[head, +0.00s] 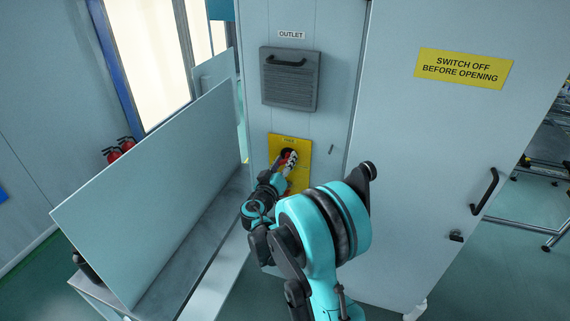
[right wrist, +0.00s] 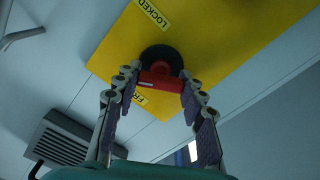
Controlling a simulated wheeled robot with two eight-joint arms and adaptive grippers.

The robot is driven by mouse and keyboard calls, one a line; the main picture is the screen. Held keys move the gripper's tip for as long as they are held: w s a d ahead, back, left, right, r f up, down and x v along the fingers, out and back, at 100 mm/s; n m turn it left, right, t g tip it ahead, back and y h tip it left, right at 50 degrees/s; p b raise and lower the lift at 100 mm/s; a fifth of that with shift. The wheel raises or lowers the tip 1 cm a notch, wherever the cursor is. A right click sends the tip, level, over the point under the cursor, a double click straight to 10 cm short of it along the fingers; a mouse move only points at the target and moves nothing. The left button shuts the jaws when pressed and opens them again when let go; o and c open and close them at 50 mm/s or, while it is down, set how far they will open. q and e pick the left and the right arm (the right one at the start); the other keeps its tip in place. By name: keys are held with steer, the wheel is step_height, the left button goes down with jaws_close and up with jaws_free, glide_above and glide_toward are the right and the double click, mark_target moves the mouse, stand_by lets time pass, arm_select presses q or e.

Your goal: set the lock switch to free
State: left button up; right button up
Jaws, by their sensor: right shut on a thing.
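The lock switch has a red handle (right wrist: 160,81) on a round black base (right wrist: 161,59). It is mounted on a yellow plate (head: 303,150) on the grey cabinet. In the right wrist view, a LOCKED label (right wrist: 152,13) is above the switch and a partly hidden FREE label (right wrist: 139,99) is just below it. My right gripper (head: 291,158) is at the switch in the head view. In the right wrist view its fingers (right wrist: 158,82) are shut on the red handle, one at each end. The handle's exact angle is hard to tell. My left gripper is not in view.
A vented OUTLET box (head: 290,80) with a black handle is above the yellow plate. A cabinet door (head: 420,180) with a black handle (head: 484,191) is to the right. A pale upright panel (head: 150,190) stands close on the left. Two red extinguishers (head: 119,149) are behind it.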

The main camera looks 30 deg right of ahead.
steer(key=n+b, duration=0.1)
steer(key=n, duration=0.5)
steer(key=shift+f, duration=0.1)
steer(key=n+b, duration=0.1)
steer(key=n, duration=0.4)
steer(key=shift+w, duration=0.1)
steer(key=shift+n, duration=0.4)
steer(key=o, duration=1.2)
steer(key=shift+a, duration=0.1)
steer(key=v, duration=1.2)
